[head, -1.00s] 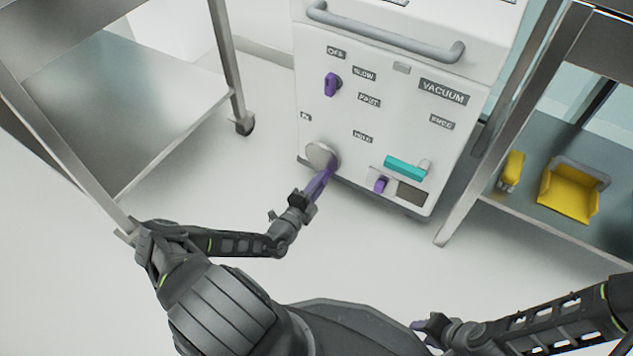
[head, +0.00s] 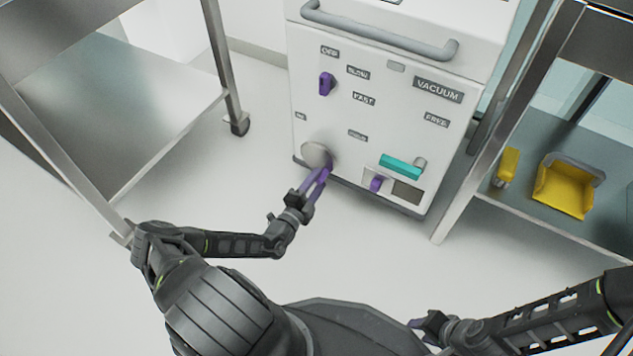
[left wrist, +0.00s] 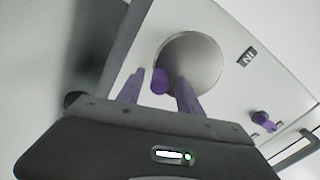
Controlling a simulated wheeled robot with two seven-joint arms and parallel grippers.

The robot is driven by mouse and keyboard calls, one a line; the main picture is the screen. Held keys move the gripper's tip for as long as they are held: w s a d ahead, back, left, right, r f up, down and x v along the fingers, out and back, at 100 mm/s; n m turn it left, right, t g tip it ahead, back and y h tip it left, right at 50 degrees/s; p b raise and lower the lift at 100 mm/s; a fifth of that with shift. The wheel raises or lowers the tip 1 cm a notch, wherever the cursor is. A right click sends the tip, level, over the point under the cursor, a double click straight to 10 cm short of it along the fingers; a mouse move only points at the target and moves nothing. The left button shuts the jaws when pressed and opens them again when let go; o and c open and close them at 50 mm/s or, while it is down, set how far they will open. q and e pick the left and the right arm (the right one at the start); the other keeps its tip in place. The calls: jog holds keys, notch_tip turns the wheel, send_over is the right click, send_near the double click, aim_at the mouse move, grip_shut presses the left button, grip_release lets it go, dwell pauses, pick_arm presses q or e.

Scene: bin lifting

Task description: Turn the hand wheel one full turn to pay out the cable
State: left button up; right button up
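The hand wheel (head: 315,153) is a round grey disc low on the left of the white machine's front. In the left wrist view the wheel (left wrist: 202,62) carries a purple knob (left wrist: 159,82) near its edge. My left gripper (head: 325,171) is at the wheel's lower right. Its purple fingers are spread, one on each side of the knob, with small gaps visible; the left wrist view shows the open gripper (left wrist: 160,76) too. In the head view the fingers hide the knob. My right gripper (head: 418,324) is low in the head view, away from the machine; its opening is unclear.
The machine (head: 393,92) has a purple selector (head: 326,84), a teal handle (head: 400,166), a smaller purple knob (head: 376,184) and a grey bar. A metal cart (head: 165,110) stands left; a shelf (head: 545,222) with yellow items (head: 563,190) stands right. Floor between is clear.

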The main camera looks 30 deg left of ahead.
pick_arm(q)
jog(key=s+p, duration=0.2)
jog(key=s, duration=0.5)
jog(key=shift+s, duration=0.4)
jog(key=shift+d, duration=0.1)
